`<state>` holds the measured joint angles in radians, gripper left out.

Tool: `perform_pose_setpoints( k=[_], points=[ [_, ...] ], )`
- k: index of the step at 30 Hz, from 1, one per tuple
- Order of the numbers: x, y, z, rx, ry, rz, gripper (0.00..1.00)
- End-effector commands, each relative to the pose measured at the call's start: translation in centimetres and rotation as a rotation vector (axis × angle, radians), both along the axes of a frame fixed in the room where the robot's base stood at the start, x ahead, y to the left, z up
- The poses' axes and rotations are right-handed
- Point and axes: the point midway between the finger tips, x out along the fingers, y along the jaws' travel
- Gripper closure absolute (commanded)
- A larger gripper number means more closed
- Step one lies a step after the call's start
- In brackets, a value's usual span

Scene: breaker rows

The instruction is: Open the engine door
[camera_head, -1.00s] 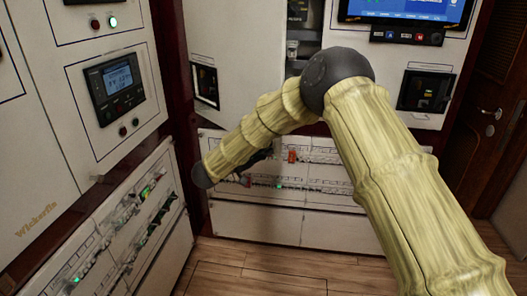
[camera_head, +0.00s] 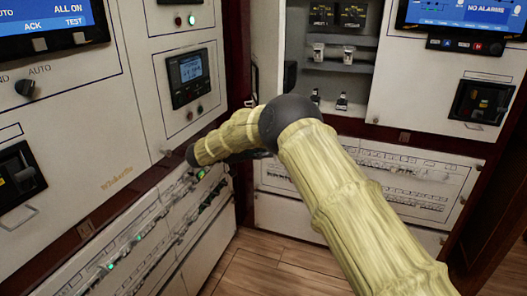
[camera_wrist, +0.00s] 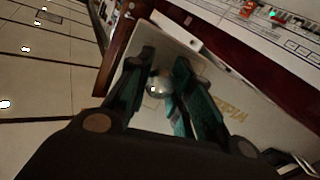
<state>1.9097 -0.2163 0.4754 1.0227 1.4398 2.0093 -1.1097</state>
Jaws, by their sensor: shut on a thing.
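The engine door (camera_head: 265,45) is most likely the pale panel seen at a steep angle in the head view, beside an open compartment (camera_head: 340,85) with shelves and small fittings. My gripper is mostly hidden behind my arm in the head view. In the wrist view my gripper (camera_wrist: 158,88) has its two green-and-dark fingers closed around a small shiny round knob (camera_wrist: 158,87).
The left cabinet (camera_head: 130,140) with a small display (camera_head: 188,77) stands close to my arm. Breaker rows (camera_head: 410,180) line the lower right. Wooden floor (camera_head: 270,265) is free below.

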Motion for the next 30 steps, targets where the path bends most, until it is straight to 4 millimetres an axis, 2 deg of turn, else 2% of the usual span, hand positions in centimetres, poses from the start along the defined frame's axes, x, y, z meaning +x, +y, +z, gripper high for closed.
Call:
perform_pose_setpoints(
  k=[12,13,17,30],
  points=[
    [0.0,-0.8,0.1,0.0,-0.002,-0.016,1.0],
    [0.0,-0.8,0.1,0.0,-0.002,-0.016,0.77],
    [0.0,-0.7,0.1,0.0,-0.002,-0.014,0.54],
    [-0.1,0.2,0.0,0.0,-0.002,-0.011,0.54]
  ],
)
